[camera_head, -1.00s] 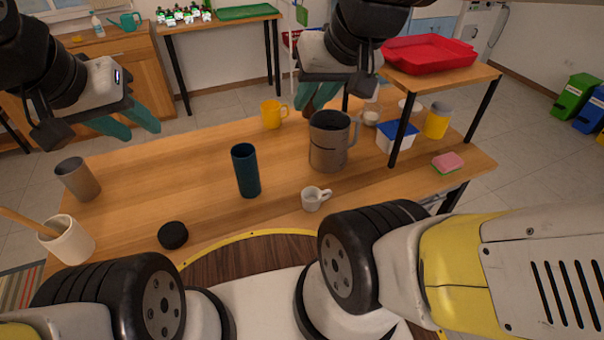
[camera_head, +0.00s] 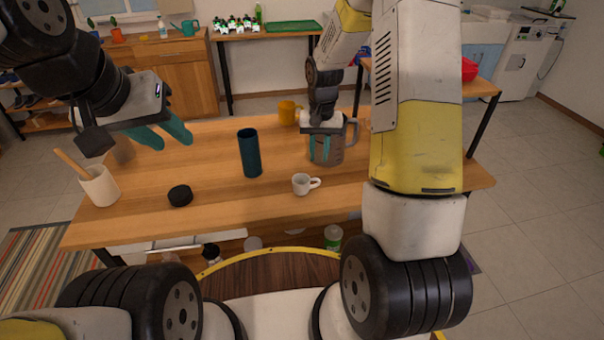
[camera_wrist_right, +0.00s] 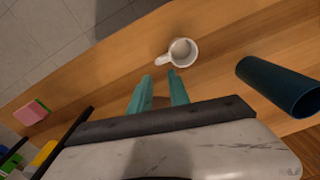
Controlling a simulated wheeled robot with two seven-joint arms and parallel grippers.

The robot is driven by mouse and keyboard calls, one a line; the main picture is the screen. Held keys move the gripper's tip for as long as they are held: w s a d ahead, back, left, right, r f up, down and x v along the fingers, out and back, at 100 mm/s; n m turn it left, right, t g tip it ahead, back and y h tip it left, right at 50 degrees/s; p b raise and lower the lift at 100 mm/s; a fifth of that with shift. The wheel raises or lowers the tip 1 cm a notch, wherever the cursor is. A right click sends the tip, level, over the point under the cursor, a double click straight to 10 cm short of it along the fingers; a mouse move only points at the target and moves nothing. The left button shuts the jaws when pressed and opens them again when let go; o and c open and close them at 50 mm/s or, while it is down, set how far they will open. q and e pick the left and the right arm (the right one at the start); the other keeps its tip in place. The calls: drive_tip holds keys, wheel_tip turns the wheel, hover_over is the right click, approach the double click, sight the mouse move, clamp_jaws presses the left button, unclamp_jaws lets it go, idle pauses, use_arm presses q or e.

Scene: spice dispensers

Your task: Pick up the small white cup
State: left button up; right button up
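The small white cup (camera_head: 302,184) stands upright on the wooden table near its front edge, with its handle to the right in the head view. In the right wrist view the cup (camera_wrist_right: 181,51) lies just beyond my fingertips, its handle towards them. My right gripper (camera_head: 319,160) hangs pointing down in front of the large grey mug, above and behind the cup. In the wrist view its teal fingers (camera_wrist_right: 160,75) are apart with nothing between them. My left gripper (camera_head: 172,142) is at the table's left side, its teal fingers apart and empty.
A dark blue tumbler (camera_head: 250,153) stands left of the cup, with a black disc (camera_head: 180,195) further left. The grey mug (camera_head: 351,142) and a yellow mug (camera_head: 289,113) are behind. A white utensil pot (camera_head: 99,186) stands at the left. A sponge (camera_wrist_right: 33,112) lies on the table.

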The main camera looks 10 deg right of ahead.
sight(307, 184)
wheel_tip(307, 184, down, 2)
drive_tip(key=shift+s+d+f, duration=0.1)
drive_tip(key=shift+s+f, duration=0.05)
drive_tip(key=shift+f, duration=0.1)
wheel_tip(307, 184, down, 8)
drive_tip(key=shift+d+r, duration=0.1)
drive_tip(key=shift+r, duration=0.15)
clamp_jaws()
idle(1.3)
